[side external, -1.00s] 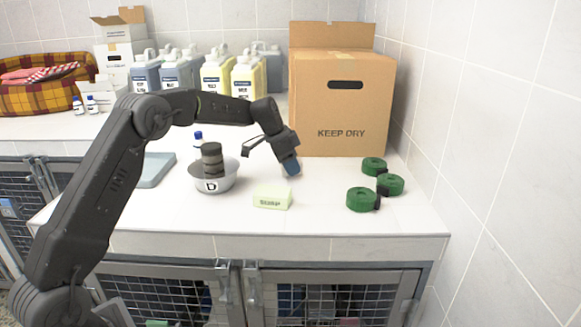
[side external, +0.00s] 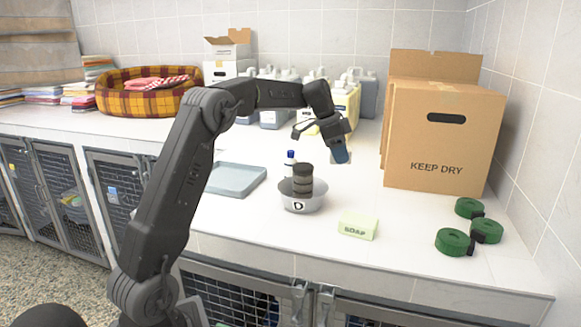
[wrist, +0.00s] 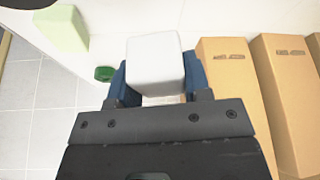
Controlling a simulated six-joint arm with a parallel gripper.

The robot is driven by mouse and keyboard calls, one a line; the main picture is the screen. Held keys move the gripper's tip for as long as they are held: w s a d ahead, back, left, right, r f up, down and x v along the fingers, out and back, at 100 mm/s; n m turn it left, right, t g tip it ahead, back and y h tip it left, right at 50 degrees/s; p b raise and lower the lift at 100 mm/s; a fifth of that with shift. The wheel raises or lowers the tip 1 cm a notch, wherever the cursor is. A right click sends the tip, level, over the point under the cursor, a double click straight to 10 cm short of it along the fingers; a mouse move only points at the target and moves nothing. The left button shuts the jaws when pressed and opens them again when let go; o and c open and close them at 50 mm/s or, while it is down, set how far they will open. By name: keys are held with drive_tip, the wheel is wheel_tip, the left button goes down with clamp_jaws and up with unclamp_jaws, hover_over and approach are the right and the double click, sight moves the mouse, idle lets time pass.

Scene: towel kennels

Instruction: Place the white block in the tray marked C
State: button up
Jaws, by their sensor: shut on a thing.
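The white block (wrist: 155,65) is between the two blue fingers of my gripper (wrist: 155,82) in the wrist view. In the side external view my gripper (side external: 341,155) is held above the counter, left of the cardboard box, and the block is mostly hidden by the fingers. A flat grey-blue tray (side external: 236,180) lies on the counter to the left. No letter C can be read on it from here.
A bowl marked D (side external: 298,206) holds a dark stack; a blue-capped bottle (side external: 290,160) stands behind it. A soap bar (side external: 358,226), green rolls (side external: 455,242) and the KEEP DRY box (side external: 440,140) stand to the right. Jugs and a plaid bed (side external: 150,101) are at the back.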

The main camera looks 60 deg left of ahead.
wheel_tip(320, 180, up, 6)
drive_tip(key=shift+r, duration=0.1)
drive_tip(key=s+a+n+g+y, duration=0.2)
drive_tip(key=s+a+n, duration=0.5)
drive_tip(key=s+n, duration=0.4)
drive_tip(key=s+a+n+g+y, duration=0.2)
drive_tip(key=s+a+n+g, duration=0.1)
drive_tip(key=s+a+n, duration=0.65)
drive_tip(key=s+a+n+g+y, duration=0.2)
drive_tip(key=s+a+n, duration=0.3)
drive_tip(key=s+n, duration=0.8)
hover_over(238, 182)
drive_tip(key=f, duration=0.8)
drive_tip(key=w+f, duration=0.1)
drive_tip(key=f, duration=0.3)
drive_tip(key=shift+d+f, duration=0.25)
drive_tip(key=shift+d, duration=0.1)
drive_tip(key=shift+f, duration=1.95)
drive_tip(key=shift+f, duration=0.1)
